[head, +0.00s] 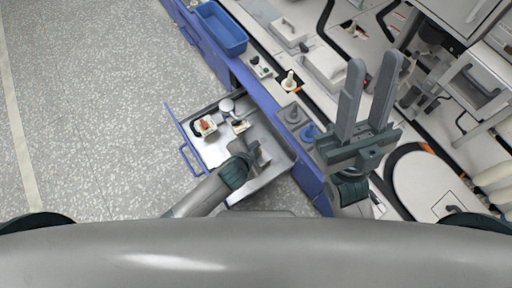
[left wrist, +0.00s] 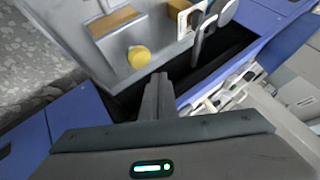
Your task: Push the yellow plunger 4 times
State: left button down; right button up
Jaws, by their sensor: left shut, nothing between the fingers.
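The yellow plunger (left wrist: 138,57) shows in the left wrist view as a round yellow knob on a grey surface inside the drawer. I cannot make it out in the head view, where my left arm covers part of the drawer. My left gripper (left wrist: 160,78) is shut and empty, its fingertips below and slightly right of the plunger in the picture, seemingly apart from it. In the head view, my left gripper (head: 258,153) is over the right part of the open drawer (head: 212,152). My right gripper (head: 373,62) is open and empty, raised over the bench.
Small items, including a white box with red contents (head: 205,125), lie in the drawer. A blue bin (head: 221,27) stands on the bench at the back. The floor at left is clear.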

pick_arm(q)
jog(key=shift+r+p, duration=1.45)
jog(key=shift+r, duration=0.05)
